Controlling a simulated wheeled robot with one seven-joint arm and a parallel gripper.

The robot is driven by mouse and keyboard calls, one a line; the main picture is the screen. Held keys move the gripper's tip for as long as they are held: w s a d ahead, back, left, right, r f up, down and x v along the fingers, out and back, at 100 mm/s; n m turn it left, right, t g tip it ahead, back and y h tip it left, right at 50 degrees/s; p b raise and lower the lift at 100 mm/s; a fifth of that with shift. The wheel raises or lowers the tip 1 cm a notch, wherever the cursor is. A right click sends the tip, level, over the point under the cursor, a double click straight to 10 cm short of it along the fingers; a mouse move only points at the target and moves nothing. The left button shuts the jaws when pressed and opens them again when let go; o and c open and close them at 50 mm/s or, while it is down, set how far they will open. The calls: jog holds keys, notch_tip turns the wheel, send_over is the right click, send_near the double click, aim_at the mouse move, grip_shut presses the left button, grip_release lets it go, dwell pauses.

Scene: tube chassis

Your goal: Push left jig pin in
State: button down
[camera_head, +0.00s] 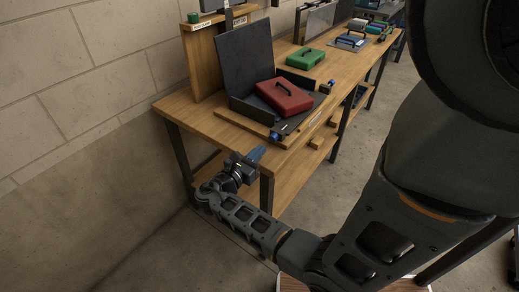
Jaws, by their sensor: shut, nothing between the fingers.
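My gripper (258,153) has blue fingers and is shut and empty. It is in front of the near left corner of the workbench, close to a small blue and dark piece (275,135) at the bench edge, which looks like the left jig pin. I cannot tell whether they touch, or how far the pin sticks out. A similar blue and dark piece (329,84), apparently the other pin, is at the far right end of the jig. The dark jig (290,124) lies on the bench with a red case (284,97) resting on it.
A dark upright panel (247,58) stands behind the red case. A green case (306,58) and several other cases sit farther along the wooden workbench (178,101). A block wall (80,60) is at left. A lower shelf (290,182) is under the bench. My arm covers the right side.

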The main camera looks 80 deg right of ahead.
jog(key=b+v, duration=0.1)
jog(key=v, duration=0.8)
jog(key=shift+a, duration=0.15)
